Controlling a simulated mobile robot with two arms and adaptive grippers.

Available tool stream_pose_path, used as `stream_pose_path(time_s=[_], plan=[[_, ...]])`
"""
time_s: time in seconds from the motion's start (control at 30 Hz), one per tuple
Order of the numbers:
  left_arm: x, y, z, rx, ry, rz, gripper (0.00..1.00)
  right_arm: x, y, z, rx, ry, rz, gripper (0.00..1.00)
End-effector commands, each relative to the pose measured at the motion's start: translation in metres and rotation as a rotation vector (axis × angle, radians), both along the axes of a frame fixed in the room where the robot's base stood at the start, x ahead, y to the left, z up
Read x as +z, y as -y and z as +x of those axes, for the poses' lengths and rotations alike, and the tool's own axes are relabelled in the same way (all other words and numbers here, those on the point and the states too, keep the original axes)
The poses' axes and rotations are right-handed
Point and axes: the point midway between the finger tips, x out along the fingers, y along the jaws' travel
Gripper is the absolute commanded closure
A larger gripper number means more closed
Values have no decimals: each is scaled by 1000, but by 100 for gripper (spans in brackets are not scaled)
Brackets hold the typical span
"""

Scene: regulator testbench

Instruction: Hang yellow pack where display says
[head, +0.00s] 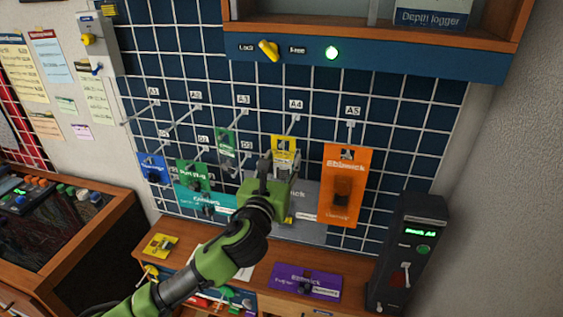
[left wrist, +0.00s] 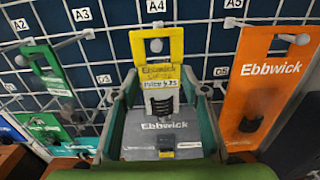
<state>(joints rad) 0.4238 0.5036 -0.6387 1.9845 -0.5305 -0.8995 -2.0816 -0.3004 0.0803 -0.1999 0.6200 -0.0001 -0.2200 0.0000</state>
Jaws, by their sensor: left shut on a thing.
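The yellow pack (head: 283,150) is in my left gripper (head: 277,170), in front of the hook labelled A4 (head: 292,119). In the left wrist view the pack (left wrist: 173,43) is upright between the two fingers. A round hook end (left wrist: 156,46) shows within its hanging hole; I cannot tell whether the hook passes through it. The display (head: 424,233) on the black box at right shows green text that seems to end in A4, though it is small and blurred. My right gripper is not in view.
An orange Ebbwick pack (head: 342,188) hangs on A5, right of my gripper. A green pack (head: 226,146) hangs to the left. A grey Ebbwick pack (left wrist: 158,134) hangs below. A purple pack (head: 306,281) and another yellow piece (head: 160,246) lie on the bench.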

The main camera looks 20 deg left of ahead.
Motion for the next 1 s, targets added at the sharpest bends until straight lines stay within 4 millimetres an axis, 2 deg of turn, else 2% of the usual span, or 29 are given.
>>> stream_pose_path(time_s=[0.1, 0.13, 0.2, 0.53, 0.67, 0.77, 1.0], plan=[[0, 0, 0, 0, 1, 0, 84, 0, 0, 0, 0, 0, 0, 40], [0, 0, 0, 0, 1, 0, 57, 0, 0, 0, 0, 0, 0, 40], [0, 0, 0, 0, 1, 0, 40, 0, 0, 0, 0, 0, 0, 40], [0, 0, -1, 0, -1, 0, 40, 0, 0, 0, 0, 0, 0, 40], [-1, 0, -9, -1, -1, 0, 40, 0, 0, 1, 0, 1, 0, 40], [-1, 1, -23, -3, -2, 0, 40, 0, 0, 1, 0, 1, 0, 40], [-1, 2, -75, -2, -3, 0, 40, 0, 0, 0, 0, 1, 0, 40]])
